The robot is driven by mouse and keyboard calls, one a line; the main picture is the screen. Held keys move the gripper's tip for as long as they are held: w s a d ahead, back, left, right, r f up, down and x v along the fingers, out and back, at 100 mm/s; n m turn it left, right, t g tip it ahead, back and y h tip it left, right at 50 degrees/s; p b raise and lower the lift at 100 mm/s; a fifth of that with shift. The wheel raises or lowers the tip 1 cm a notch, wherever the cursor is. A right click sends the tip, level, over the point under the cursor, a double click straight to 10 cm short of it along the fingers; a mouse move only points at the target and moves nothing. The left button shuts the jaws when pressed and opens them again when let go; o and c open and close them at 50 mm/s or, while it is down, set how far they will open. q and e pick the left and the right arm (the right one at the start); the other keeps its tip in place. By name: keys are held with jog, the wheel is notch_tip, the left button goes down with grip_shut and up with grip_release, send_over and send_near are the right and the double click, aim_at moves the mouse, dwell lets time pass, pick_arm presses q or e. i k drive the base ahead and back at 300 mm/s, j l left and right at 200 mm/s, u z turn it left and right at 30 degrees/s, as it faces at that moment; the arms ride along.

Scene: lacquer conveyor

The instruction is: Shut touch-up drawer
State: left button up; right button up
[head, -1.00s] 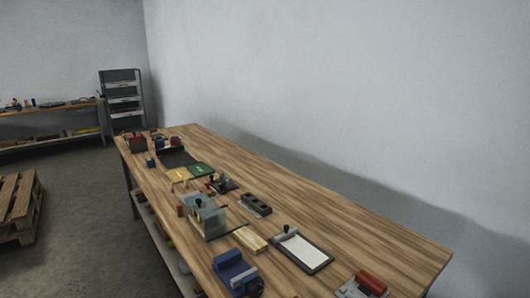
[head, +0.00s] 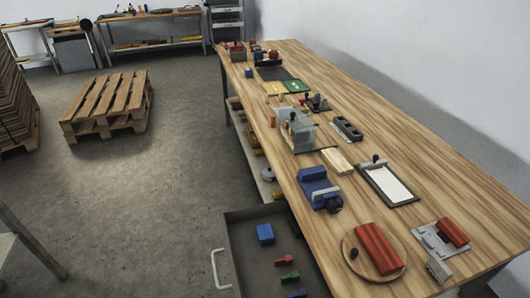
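The open drawer (head: 236,222) is dark grey and sticks out from the left side of the long wooden workbench (head: 440,150), near its front end. A pale curved handle (head: 220,270) is on its left front. Inside lie a blue block (head: 265,234), a red piece (head: 284,261), a green piece (head: 290,277) and another blue piece at the lower picture edge. The drawer's near part is cut off by the picture. Neither gripper shows in the head view.
A wooden pallet (head: 108,103) lies on the floor at the left, beside a brown stack (head: 15,105). A table corner (head: 15,245) shows at lower left. The bench top holds a blue vise (head: 318,188), a clipboard (head: 387,183) and a round board (head: 365,277). Floor between pallet and bench is clear.

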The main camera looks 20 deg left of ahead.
aim_at(253, 274)
jog(key=k+j+u, duration=0.15)
jog(key=u, duration=0.2)
jog(key=k+j+u, duration=0.1)
jog(key=j+u, duration=0.2)
jog(key=l, duration=0.05)
